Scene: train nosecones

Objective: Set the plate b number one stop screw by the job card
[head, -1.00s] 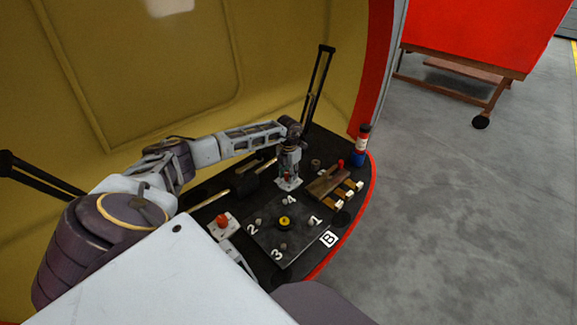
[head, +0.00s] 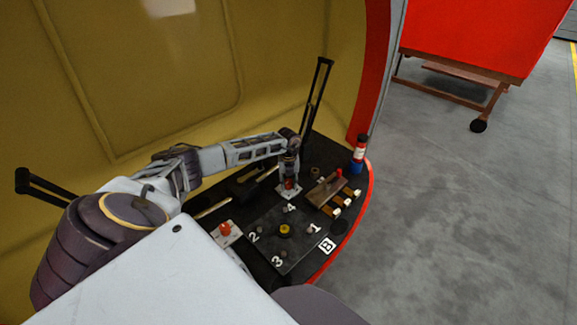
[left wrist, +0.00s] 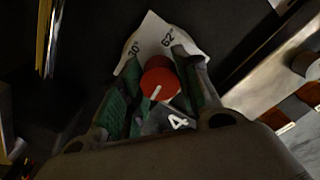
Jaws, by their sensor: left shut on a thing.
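In the head view, plate B (head: 268,226) is a dark square plate with stop screws at white numbers 1 to 4 around a yellow centre. The number one stop screw (head: 309,230) is a small grey stud on the plate's right side. A white B label (head: 327,246) lies beside it. My left gripper (head: 289,184) is beyond number 4, at a red knob on a white dial card. In the left wrist view, its green-padded fingers are shut on the red knob (left wrist: 160,80), whose white pointer aims down-left. The card (left wrist: 150,38) reads 30° and 62°. My right gripper is out of view.
Another red knob (head: 225,229) stands on a white base left of plate B. A wooden block (head: 326,190) and several white-ended brass pieces lie to the right. A red, white and blue bottle (head: 358,155) stands near the red rim. A black upright handle (head: 316,100) rises behind.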

